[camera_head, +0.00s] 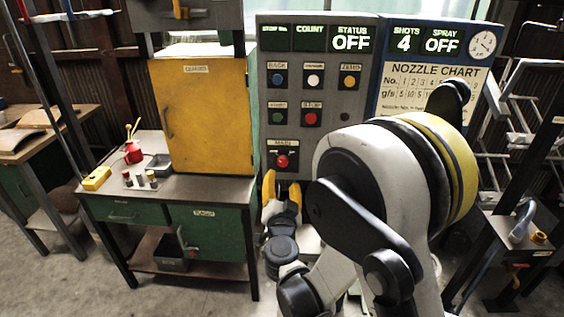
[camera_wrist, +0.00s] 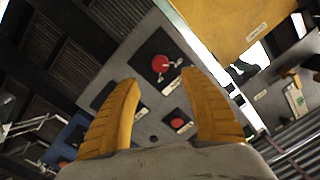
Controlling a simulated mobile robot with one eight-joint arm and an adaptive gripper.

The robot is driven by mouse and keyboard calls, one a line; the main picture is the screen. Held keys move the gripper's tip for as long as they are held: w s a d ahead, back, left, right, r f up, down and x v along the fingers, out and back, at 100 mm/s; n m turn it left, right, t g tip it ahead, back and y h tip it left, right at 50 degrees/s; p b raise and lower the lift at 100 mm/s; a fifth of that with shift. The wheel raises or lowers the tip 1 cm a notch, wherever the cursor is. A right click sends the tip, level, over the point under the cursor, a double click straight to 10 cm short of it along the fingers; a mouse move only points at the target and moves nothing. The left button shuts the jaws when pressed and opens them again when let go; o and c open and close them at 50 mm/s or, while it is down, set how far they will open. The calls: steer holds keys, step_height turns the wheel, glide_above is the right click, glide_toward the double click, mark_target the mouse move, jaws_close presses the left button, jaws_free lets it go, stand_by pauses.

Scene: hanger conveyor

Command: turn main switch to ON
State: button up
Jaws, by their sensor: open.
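The main switch (camera_head: 282,160) is a red knob on a dark plate low on the grey control panel, under a small label. It also shows in the wrist view as a red knob (camera_wrist: 160,63) on a black square, just beyond the fingertips and between their lines. My gripper (camera_head: 282,186) has yellow fingers spread apart, just below the switch in the head view. The fingers look open and empty in the wrist view (camera_wrist: 160,78). I cannot tell the knob's exact turn angle. The status display (camera_head: 351,39) reads OFF.
Above the switch are a red button (camera_head: 312,118) and several other coloured buttons on the panel. A yellow cabinet (camera_head: 205,115) stands on the bench to the left. A nozzle chart board (camera_head: 432,85) is at right, partly behind my arm.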

mark_target(282, 164)
steer(key=w+b, duration=0.1)
steer(key=w, duration=0.8)
steer(key=shift+w+a+b, duration=0.1)
steer(key=shift+w+b, duration=0.15)
steer(key=shift+b, duration=0.1)
jaws_close()
